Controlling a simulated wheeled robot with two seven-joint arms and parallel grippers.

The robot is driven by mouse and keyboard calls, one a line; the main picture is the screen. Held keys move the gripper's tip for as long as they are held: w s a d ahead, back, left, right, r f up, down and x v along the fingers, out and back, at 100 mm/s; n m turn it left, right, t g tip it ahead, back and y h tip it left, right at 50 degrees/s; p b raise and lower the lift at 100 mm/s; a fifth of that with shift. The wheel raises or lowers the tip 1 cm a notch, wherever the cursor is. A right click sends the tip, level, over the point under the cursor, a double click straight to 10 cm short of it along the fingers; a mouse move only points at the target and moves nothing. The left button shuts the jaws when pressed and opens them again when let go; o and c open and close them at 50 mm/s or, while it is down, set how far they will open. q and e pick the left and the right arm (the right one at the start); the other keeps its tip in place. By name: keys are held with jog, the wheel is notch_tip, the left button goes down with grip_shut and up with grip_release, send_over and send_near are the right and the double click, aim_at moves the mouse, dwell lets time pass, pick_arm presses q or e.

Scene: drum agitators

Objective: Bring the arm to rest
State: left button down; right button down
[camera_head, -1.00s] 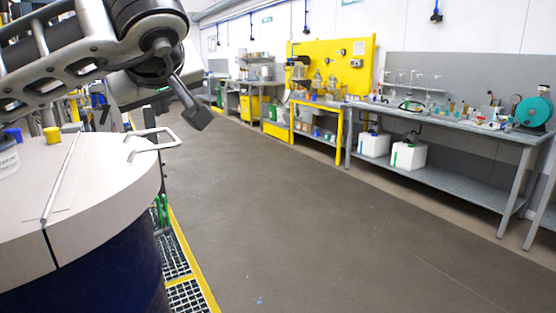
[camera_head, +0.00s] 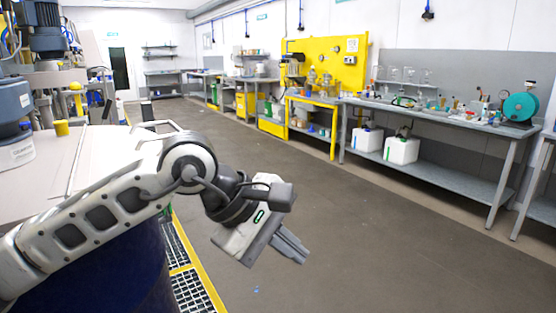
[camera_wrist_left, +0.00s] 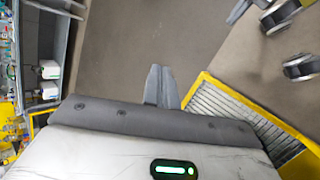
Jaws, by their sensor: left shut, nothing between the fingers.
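My left arm comes in from the left in the head view, in front of a blue drum with a pale lid (camera_head: 90,160). My left gripper (camera_head: 296,250) is beyond the drum's right side, over the open floor, pointing down and to the right. Its fingers are together and hold nothing. In the left wrist view the two closed fingers (camera_wrist_left: 160,84) show against bare floor. My right gripper is in neither view.
A yellow-edged floor grating (camera_head: 190,285) runs beside the drum. A long grey workbench (camera_head: 440,115) with lab items stands on the right, with white containers (camera_head: 401,150) below. A yellow workstation (camera_head: 325,65) is further back. The floor between is clear.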

pick_arm(q)
jog(key=s+d+r+n+g+h, duration=0.1)
jog(key=s+d+n+g+h, duration=0.4)
jog(key=s+d+n+h, duration=0.4)
jog(key=w+a+f+n+t+y, duration=0.25)
jog(key=a+n+t, duration=0.35)
jog(key=n, duration=0.6)
jog(key=w+a+f+n+t+y, duration=0.1)
jog(key=w+a+f+n+t, duration=0.25)
jog(key=n+t, duration=0.65)
jog(key=w+a+f+n+t+y, duration=0.2)
jog(key=a+f+n+t, duration=0.25)
jog(key=n, duration=0.95)
jog(key=s+a+f+n+g+y, duration=0.2)
jog(key=s+a+f+n, duration=0.1)
jog(key=f, duration=0.5)
jog(key=s+a+f+n+g+y, duration=0.3)
jog(key=s+a+f+n, duration=0.1)
jog(key=s+f+n, duration=0.2)
jog(key=s+a+f+n+g+y, duration=0.2)
jog(key=s+a+f+n+y, duration=0.1)
jog(key=f+n, duration=0.4)
notch_tip(320, 180, down, 3)
jog(key=shift+s+a+r, duration=0.2)
jog(key=shift+s+a, duration=0.45)
jog(key=shift+s, duration=0.4)
